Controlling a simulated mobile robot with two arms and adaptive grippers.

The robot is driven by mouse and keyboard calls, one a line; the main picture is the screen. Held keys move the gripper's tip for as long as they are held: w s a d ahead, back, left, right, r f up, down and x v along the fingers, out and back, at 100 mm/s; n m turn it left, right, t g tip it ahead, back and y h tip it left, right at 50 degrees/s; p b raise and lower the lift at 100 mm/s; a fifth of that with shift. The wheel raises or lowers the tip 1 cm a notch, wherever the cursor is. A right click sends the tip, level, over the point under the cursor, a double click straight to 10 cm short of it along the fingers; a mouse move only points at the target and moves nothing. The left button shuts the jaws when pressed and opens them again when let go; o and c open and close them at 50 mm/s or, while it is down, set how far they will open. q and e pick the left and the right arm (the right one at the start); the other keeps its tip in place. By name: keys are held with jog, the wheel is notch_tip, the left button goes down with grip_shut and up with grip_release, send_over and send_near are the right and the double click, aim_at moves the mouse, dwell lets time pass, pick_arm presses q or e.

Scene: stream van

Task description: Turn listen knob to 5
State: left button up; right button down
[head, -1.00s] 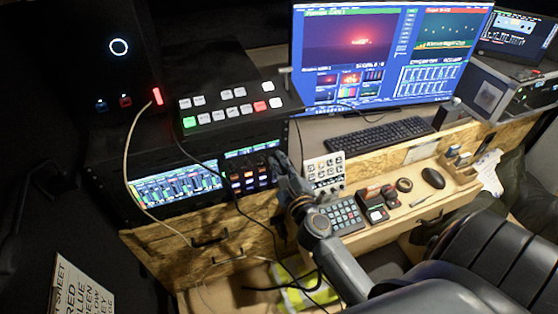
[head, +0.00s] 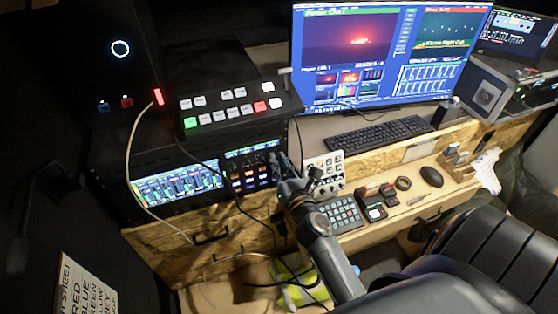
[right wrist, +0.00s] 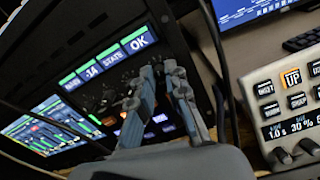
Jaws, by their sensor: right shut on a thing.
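The dark rack panel (head: 249,178) has small lit screens and rows of lit buttons. My right gripper (head: 281,163) is at the panel's right end, fingers pointing at its face. In the right wrist view the fingers of my right gripper (right wrist: 164,72) are close together at the panel, just below the green-topped labels (right wrist: 110,61) that include "STATE" and "OK". They are shut on a small knob, which the fingers mostly hide. Its marking and angle cannot be read. Other small dark knobs (right wrist: 100,100) show to the left of the fingers. My left gripper is not in view.
A grey box with buttons and knobs (right wrist: 285,100) stands just right of my right gripper. A loose dark cable hangs near it. A switcher panel (head: 232,104) sits above the rack. A keypad (head: 340,212) and keyboard (head: 378,133) are to the right.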

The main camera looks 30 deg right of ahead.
aim_at(273, 126)
jog(key=shift+f+m+p, duration=0.15)
jog(key=shift+m+p, duration=0.15)
jog(key=shift+m, duration=1.9)
jog(key=c, duration=1.6)
grip_release()
notch_tip(273, 126, up, 10)
